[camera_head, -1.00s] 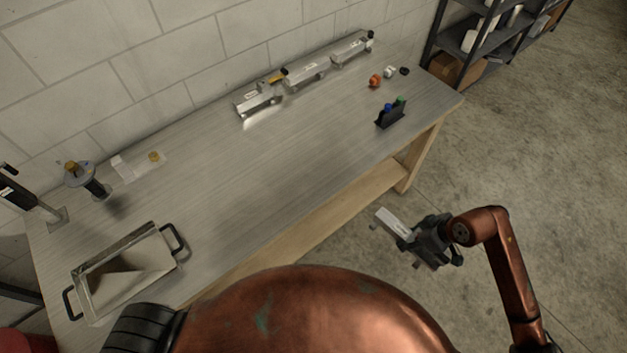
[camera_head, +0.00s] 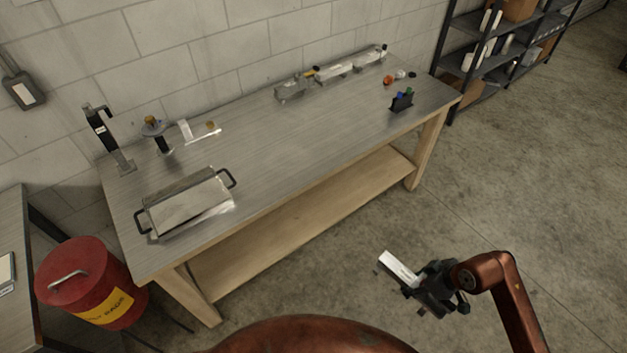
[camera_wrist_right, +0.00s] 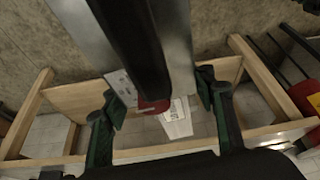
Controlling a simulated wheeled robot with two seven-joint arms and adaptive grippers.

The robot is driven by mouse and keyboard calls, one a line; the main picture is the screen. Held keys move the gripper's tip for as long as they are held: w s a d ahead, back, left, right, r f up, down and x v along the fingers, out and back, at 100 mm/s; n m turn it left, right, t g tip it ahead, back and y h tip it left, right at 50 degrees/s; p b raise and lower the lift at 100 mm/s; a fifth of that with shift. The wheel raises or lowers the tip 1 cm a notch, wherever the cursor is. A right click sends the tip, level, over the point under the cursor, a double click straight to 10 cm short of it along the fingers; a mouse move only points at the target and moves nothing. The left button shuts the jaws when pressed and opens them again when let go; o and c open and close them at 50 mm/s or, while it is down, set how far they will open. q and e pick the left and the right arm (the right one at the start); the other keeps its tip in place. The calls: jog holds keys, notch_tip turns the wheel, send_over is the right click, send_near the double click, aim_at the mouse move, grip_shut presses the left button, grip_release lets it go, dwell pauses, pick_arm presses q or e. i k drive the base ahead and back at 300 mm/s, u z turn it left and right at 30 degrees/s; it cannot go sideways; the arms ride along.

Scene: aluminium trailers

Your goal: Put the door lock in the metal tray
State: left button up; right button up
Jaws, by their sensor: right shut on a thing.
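The door lock (camera_head: 398,268) is a silver, box-like piece held out over the floor, in front of the table, by my right gripper (camera_head: 416,283). In the right wrist view the lock (camera_wrist_right: 185,45) shows as a silver body with a dark bar and a red end, between the gripper's fingers (camera_wrist_right: 158,92). The right gripper is shut on it. The metal tray (camera_head: 190,206) is a shallow silver pan with black handles at the left front of the table. It looks empty. My left gripper is out of view.
The worktable (camera_head: 300,140) has a bare middle. Similar silver locks (camera_head: 335,72) stand at its back right, near a small black holder (camera_head: 401,102). A red drum (camera_head: 85,280) stands on the floor at left.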

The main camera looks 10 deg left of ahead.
aim_at(193, 202)
jog(key=u, duration=2.15)
jog(key=i, duration=0.35)
